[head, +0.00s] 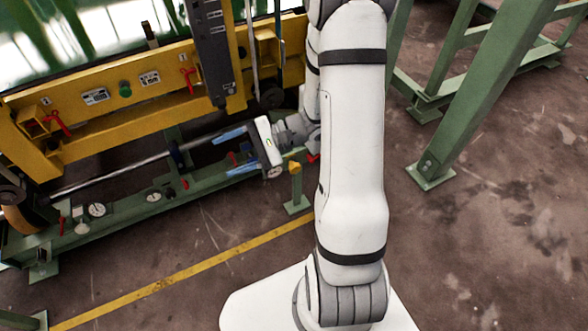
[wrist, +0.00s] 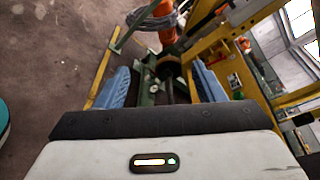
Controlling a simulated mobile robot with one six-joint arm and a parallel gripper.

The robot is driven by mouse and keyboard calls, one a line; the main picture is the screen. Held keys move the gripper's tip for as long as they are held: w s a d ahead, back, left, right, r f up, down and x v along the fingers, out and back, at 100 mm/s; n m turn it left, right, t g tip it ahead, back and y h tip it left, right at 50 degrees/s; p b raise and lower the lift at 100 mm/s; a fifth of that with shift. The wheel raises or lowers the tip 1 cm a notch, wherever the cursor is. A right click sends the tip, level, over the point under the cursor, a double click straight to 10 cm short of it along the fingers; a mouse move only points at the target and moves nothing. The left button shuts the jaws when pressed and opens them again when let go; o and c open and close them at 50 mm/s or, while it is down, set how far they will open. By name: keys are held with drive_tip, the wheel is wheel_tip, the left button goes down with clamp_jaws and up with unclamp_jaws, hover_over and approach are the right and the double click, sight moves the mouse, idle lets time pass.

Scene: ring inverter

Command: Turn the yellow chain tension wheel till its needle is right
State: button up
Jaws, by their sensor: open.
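My gripper (head: 232,151) is open, its two blue fingers spread over the green lower beam (head: 120,212) of the machine. In the wrist view the fingers (wrist: 158,84) stand apart, with a green fitting and a dark shaft beyond and between them; I cannot tell their distance. A small yellow piece (head: 295,167) tops a short green post right of my gripper. White round gauges sit along the lower beam, one at the left (head: 97,210), one mid-beam (head: 153,197) and one beside my gripper (head: 274,172). Their needles are too small to read.
A yellow beam (head: 120,134) with red handles (head: 60,123) runs above the green one. A long metal rod (head: 120,174) lies between them. A green steel frame (head: 440,145) stands at the right. The floor in front is open, crossed by a yellow line (head: 190,270).

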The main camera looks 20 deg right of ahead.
drive_tip(key=w+d+f+m+t+b, duration=0.3)
drive_tip(key=w+d+f+m+t, duration=0.25)
drive_tip(key=f, duration=0.35)
drive_tip(key=m+t+h+b, duration=0.9)
drive_tip(key=m+t+h, duration=0.15)
drive_tip(key=h, duration=0.45)
approach(297, 170)
drive_tip(key=w, duration=0.2)
drive_tip(key=shift+m, duration=0.4)
drive_tip(key=w, duration=0.3)
drive_tip(key=w+b, duration=0.1)
drive_tip(key=w, duration=0.3)
drive_tip(key=shift+w+a, duration=0.2)
drive_tip(key=c, duration=0.9)
drive_tip(key=shift+d, duration=0.25)
drive_tip(key=shift+c, duration=0.3)
drive_tip(key=shift+a, duration=0.15)
